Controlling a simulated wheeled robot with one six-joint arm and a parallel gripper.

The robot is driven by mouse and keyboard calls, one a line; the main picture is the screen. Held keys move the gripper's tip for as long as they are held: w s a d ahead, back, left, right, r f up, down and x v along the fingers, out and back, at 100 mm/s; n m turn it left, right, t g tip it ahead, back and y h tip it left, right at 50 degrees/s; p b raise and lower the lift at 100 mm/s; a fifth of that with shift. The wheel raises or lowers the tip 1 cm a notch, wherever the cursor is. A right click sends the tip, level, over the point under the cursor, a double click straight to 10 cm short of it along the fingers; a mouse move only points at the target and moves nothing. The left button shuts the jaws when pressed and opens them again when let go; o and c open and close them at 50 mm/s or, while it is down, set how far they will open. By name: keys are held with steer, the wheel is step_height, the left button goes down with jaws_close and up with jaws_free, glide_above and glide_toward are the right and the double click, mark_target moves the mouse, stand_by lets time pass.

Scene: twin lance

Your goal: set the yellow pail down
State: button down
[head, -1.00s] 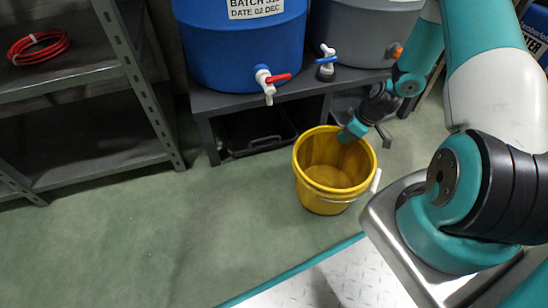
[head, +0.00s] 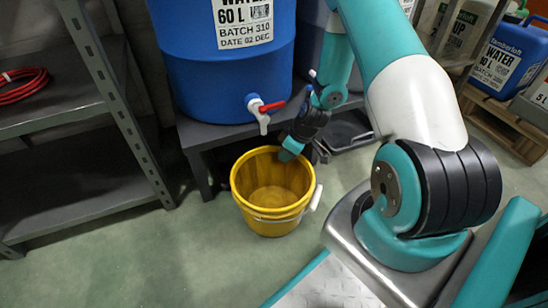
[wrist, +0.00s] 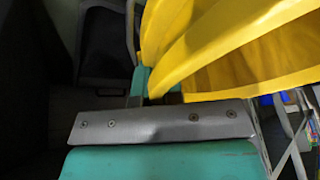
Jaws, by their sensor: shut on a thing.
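The yellow pail (head: 262,218) is upright in the head view, in front of the dark bench and just below the blue drum's tap. Its inside shows down to the bottom. Its handle hangs down along the near side, with a white grip at the right. My gripper (head: 291,153) is shut on the far right part of its rim. In the wrist view, the yellow wall of the pail (wrist: 230,45) fills the upper right, against my gripper's fingers (wrist: 150,88). I cannot tell whether the pail's base touches the floor.
A blue drum (head: 190,80) with a red-levered tap (head: 264,107) stands on the bench (head: 215,132), above and behind the pail. A grey shelf (head: 85,150) stands at left. Green floor (head: 150,255) is clear at front left.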

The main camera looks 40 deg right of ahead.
steer(key=shift+s+f, duration=0.15)
steer(key=shift+f, duration=0.45)
steer(key=c, duration=1.3)
jaws_free()
steer(key=shift+o, duration=0.2)
steer(key=p+v, duration=0.8)
steer(key=v, duration=0.4)
